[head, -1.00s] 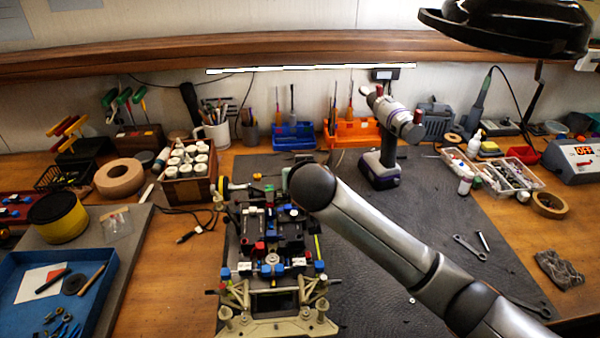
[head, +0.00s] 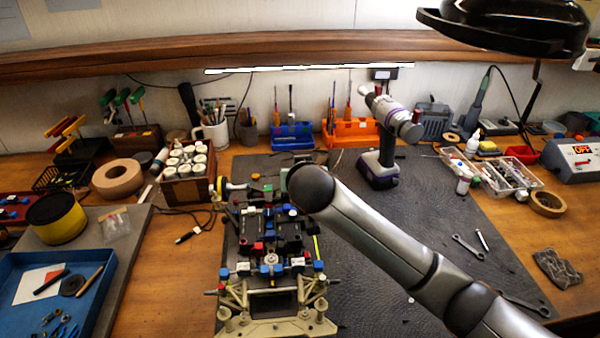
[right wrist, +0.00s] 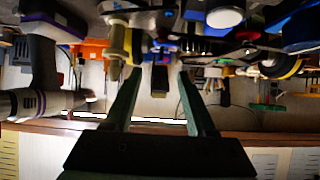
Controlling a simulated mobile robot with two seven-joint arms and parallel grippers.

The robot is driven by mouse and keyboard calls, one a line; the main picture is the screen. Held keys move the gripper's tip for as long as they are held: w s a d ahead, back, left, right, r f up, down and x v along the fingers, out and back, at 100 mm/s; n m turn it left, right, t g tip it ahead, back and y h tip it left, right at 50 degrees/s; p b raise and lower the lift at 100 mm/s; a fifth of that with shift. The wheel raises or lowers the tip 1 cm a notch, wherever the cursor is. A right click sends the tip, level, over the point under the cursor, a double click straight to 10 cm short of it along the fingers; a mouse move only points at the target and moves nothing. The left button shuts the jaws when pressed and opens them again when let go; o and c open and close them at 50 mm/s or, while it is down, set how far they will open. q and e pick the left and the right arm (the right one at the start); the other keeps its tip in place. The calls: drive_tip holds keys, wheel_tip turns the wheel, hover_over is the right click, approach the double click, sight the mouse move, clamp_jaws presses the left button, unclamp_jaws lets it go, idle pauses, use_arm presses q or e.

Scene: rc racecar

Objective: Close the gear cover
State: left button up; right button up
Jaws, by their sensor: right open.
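The RC car chassis (head: 271,262) stands on the dark mat, with black, blue and red parts on top and beige suspension at its near end. A yellow-and-black round part (head: 236,187) is at its far left. I cannot single out the gear cover with certainty. My right arm reaches over the car's far right corner and hides that area and its gripper in the head view. In the right wrist view, which appears upside down, my right gripper (right wrist: 159,74) is open, with nothing visibly held and its fingertips close to the car's parts. My left gripper is not in view.
A purple-grey power drill (head: 382,160) stands behind my right arm. A wooden box of white-capped bottles (head: 187,185) is left of the car's far end. Wrenches (head: 467,246) lie on the mat at right. Bare table (head: 165,275) shows left of the car.

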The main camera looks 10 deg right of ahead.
drive_tip(key=v, duration=1.2)
drive_tip(key=shift+s, duration=0.2)
